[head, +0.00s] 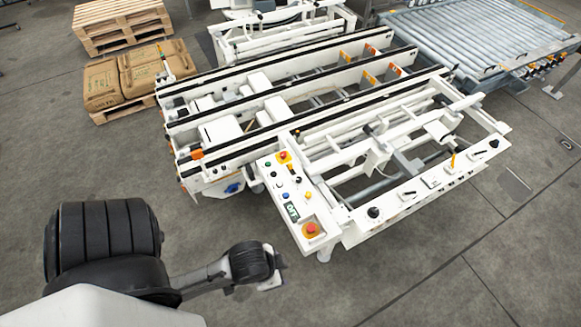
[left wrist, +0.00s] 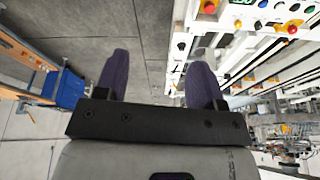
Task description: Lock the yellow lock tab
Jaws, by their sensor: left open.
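A small upright yellow-orange tab (head: 453,161) stands on the white front-right rail of the palletizer in the head view; it looks like the lock tab. I cannot make it out clearly in the left wrist view. My left arm comes in from the lower left in the head view, and its gripper (head: 272,280) hangs over bare floor, left of the control panel and well away from the tab. In the left wrist view my left gripper (left wrist: 160,77) has its two dark fingers spread, with only floor between them. My right gripper is not in view.
The white control panel (head: 296,204) with red knobs and coloured buttons stands between my left gripper and the tab. A grey roller conveyor (head: 478,38) is at the back right. Brown sacks (head: 140,70) and wooden pallets (head: 118,22) lie at the back left. The front floor is clear.

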